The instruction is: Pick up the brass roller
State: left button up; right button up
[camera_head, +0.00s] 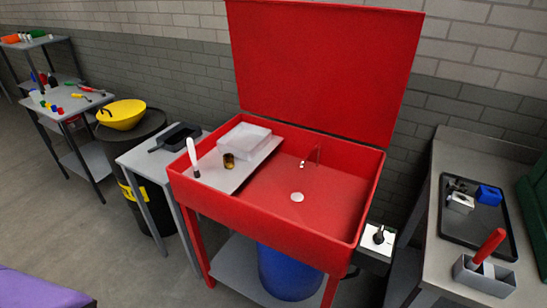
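A small dark brass-coloured cylinder, which looks like the brass roller (229,161), stands on the grey shelf (247,176) at the left side of the red parts washer (330,200). A white-handled brush (192,154) stands to its left. A translucent white tray (244,137) sits just behind it. Neither of my grippers shows in the head view.
The washer's red lid (325,65) is raised. A grey side table (148,158) with a black pan (176,137) stands left. The right workbench (440,225) bears a black tray (474,240) and a grey box (484,279) with a red handle. The floor at front left is mostly open.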

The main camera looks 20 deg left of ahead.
aim_at(228, 158)
jog(key=j+z, duration=0.15)
jog(key=j, duration=0.4)
jog(key=j+z, duration=0.2)
jog(key=j, duration=0.35)
jog(key=k+j+z, duration=0.15)
jog(key=j, duration=0.4)
jog(key=k+j+z, duration=0.15)
jog(key=j, duration=0.4)
jog(key=i, duration=0.05)
